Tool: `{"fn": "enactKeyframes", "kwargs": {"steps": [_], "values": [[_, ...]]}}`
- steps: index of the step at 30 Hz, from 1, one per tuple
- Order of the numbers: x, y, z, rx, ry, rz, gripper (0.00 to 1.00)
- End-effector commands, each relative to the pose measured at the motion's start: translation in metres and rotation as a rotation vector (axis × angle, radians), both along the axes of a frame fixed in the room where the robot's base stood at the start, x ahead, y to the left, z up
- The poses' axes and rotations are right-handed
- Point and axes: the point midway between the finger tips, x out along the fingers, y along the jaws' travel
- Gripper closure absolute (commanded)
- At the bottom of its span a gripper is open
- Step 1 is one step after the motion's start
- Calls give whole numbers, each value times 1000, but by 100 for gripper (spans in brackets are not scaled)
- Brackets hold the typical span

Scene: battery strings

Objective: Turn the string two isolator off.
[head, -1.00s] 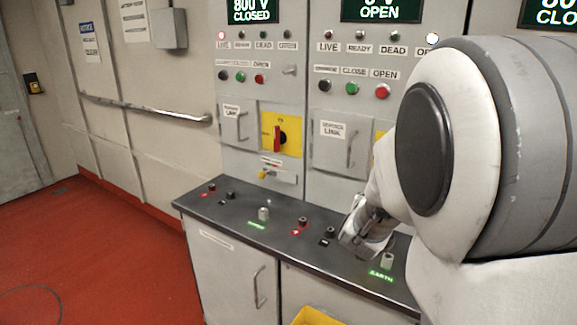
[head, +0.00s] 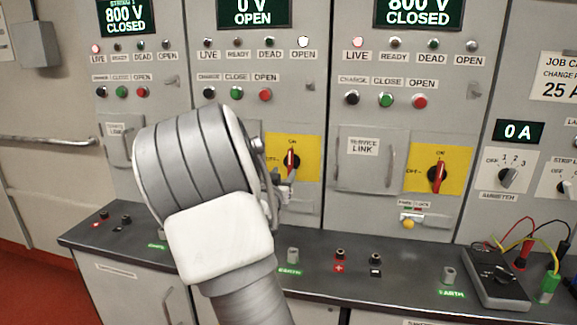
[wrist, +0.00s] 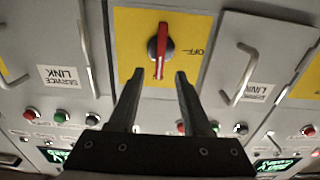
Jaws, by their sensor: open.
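The middle panel's isolator is a red handle (head: 291,160) on a yellow plate (head: 307,143), below a display reading 0 V OPEN. The handle stands nearly upright, toward ON; OFF is at its left. In the upside-down wrist view the red handle (wrist: 161,48) also shows, with OFF on the right. My gripper (wrist: 154,82) is open and empty, its two fingers pointing at the yellow plate, with the handle ahead between their lines. No contact shows. In the head view my gripper (head: 285,188) is just below the handle, partly hidden by my arm.
A right-hand panel has a like isolator (head: 438,175) under a display reading 800 V CLOSED. A service link door (head: 364,165) with a handle stands between the isolators. The dark counter (head: 400,262) below carries terminals and a meter with leads (head: 495,275).

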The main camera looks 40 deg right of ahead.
Motion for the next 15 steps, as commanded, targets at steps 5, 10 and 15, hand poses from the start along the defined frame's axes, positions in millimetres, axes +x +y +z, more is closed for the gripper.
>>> {"fn": "enactKeyframes", "kwargs": {"steps": [5, 10, 15], "values": [[23, -27, 0, -2, 1, -1, 51], [39, -46, 0, -1, 0, 0, 51], [47, -56, 0, 0, 0, 1, 51]]}}
